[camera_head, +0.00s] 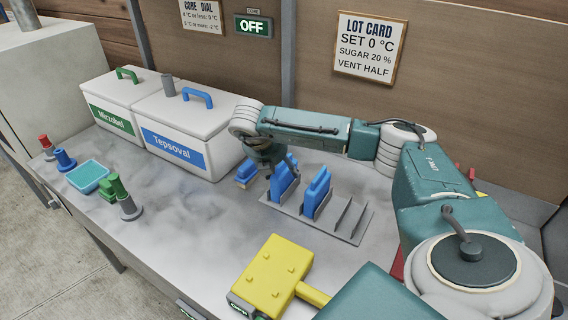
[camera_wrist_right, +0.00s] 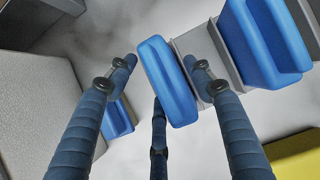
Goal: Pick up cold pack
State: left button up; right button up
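Two blue cold packs stand upright in the grey slotted rack (camera_head: 345,229), one at its left end (camera_head: 283,186) and one beside it (camera_head: 316,194). My right gripper (camera_head: 268,160) is above the rack's left end, pointing down. In the right wrist view its fingers (camera_wrist_right: 163,75) are spread and open. The left-end pack (camera_wrist_right: 168,85) shows between the fingertips, nearer the right one; contact cannot be told. The second pack (camera_wrist_right: 265,45) lies outside the fingers to the right. My left gripper is not in view.
A small blue object (camera_head: 246,174) lies left of the rack. White boxes labelled Nirzobel (camera_head: 114,95) and Tepsoval (camera_head: 215,128) stand behind. A yellow block-shaped tool (camera_head: 273,272) lies in front. A teal tray (camera_head: 88,176) and coloured pegs are at left. The middle counter is clear.

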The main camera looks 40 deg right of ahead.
jog(key=c, duration=1)
jog(key=shift+r, duration=0.1)
jog(key=shift+c, duration=0.2)
